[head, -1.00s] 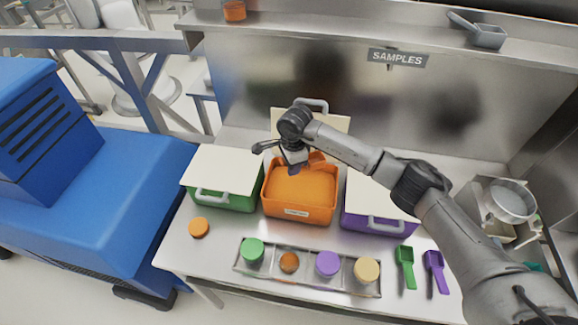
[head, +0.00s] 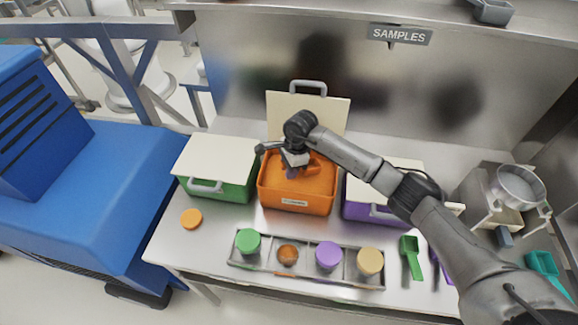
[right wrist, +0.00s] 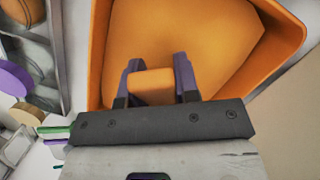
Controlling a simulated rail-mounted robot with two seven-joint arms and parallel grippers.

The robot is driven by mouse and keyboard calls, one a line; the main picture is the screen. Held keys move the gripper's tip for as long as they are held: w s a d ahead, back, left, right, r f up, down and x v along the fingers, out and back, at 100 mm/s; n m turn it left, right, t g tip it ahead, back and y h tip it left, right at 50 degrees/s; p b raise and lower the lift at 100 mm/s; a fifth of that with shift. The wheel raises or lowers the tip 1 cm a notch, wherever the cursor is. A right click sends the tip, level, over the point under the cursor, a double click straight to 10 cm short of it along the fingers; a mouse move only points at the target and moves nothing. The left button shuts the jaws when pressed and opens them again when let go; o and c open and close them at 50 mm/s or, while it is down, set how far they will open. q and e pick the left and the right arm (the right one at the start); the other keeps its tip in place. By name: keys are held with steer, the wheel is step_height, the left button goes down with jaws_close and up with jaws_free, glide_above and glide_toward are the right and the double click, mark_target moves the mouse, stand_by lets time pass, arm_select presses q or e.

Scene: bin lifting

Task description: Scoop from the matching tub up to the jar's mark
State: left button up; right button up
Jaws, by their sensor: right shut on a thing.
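The orange tub (head: 297,203) stands open in the middle of the table, its cream lid (head: 335,117) raised behind it. My right gripper (head: 292,174) reaches down into it, shut on the handle of an orange scoop (head: 312,168). In the right wrist view the gripper (right wrist: 153,82) has the orange handle (right wrist: 152,84) between its fingers, over the tub's orange inside (right wrist: 190,35); the scoop's bowl is not clear there. The uncapped jar with orange content (head: 288,255) sits in the metal rack (head: 305,272). Its mark is too small to see. My left gripper is out of view.
The green tub (head: 233,188) and purple tub (head: 358,208) flank it, lids closed. Jars with green (head: 248,240), purple (head: 328,255) and tan (head: 370,262) lids share the rack. An orange lid (head: 191,218) lies left. A green scoop (head: 411,258) lies right of the rack.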

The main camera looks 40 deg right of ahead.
steer(key=shift+d+b+x, duration=0.25)
steer(key=shift+b+x, duration=0.55)
steer(key=shift+x, duration=0.3)
steer(key=shift+d+b+x, duration=0.2)
steer(key=shift+b+x, duration=0.55)
steer(key=shift+x, duration=0.4)
steer(key=shift+s+f, duration=0.1)
steer(key=shift+f, duration=0.1)
